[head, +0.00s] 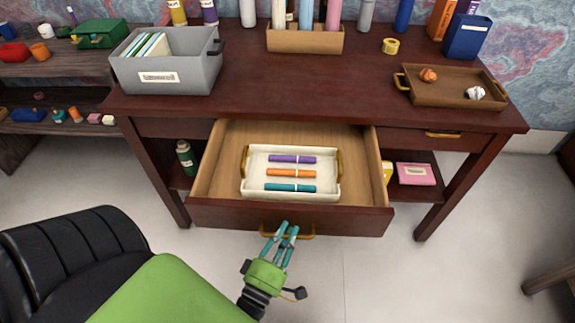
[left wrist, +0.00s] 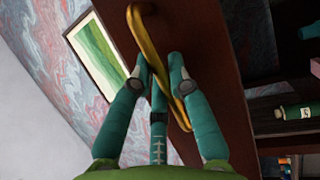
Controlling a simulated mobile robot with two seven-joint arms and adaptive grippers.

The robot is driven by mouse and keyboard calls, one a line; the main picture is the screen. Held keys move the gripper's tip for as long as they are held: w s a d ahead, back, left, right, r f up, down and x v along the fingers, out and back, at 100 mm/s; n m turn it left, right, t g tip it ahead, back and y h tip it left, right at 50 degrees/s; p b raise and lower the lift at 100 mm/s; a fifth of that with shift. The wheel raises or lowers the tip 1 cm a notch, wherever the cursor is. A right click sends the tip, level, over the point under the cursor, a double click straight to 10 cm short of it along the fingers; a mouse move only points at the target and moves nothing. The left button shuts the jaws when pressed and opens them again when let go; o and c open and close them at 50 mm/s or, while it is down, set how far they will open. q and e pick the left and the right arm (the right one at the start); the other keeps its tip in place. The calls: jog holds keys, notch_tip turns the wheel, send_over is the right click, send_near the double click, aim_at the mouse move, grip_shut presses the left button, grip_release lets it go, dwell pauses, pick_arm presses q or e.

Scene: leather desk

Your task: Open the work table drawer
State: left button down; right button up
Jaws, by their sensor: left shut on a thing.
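The work table (head: 320,70) is dark reddish wood. Its middle drawer (head: 235,214) is pulled far out, showing a light wood inside. A white tray (head: 290,191) with a purple, an orange and a teal marker lies in the drawer. My left gripper (head: 283,229), green with teal fingers, is at the drawer's front and shut on the brass handle (head: 304,235). In the left wrist view the fingers (left wrist: 160,75) are around the handle (left wrist: 150,40). My right gripper is in neither view.
A grey file bin (head: 190,75) and a wooden tray (head: 455,93) stand on the table top. A smaller drawer with a brass handle (head: 442,134) is shut at the right. A black chair (head: 75,255) stands at the lower left. The floor (head: 380,280) before the drawer is clear.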

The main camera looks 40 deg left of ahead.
pick_arm(q)
jog(key=shift+s+d, duration=0.15)
jog(key=shift+s, duration=0.05)
jog(key=c, duration=1.4)
grip_release()
jog(key=v, duration=1.2)
